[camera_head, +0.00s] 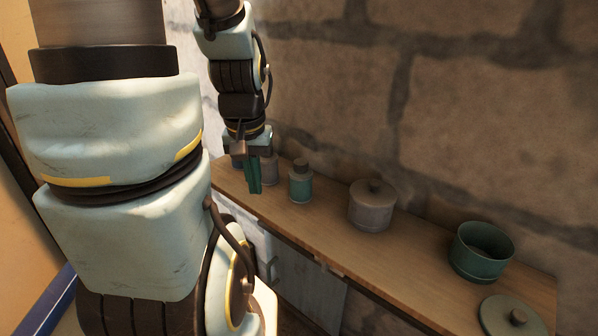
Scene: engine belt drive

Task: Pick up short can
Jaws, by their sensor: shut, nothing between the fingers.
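My gripper (254,188) hangs pointing down over the left part of the wooden shelf, its teal fingers together and empty. A small greyish can (269,170) stands just right of and behind the fingers, partly hidden by them. A dark small object (237,162) shows behind the gripper on the left, mostly hidden. A teal canister (300,186) with a dark neck stands upright further right, apart from the fingers. I cannot tell for sure which of these is the short can.
A grey lidded pot (371,208) stands mid-shelf. An open green pot (481,252) and a loose round lid (510,316) are at the right. The wooden shelf (415,252) runs along a stone wall (480,120), with grey cabinets (308,285) below. Bare shelf lies between the pots.

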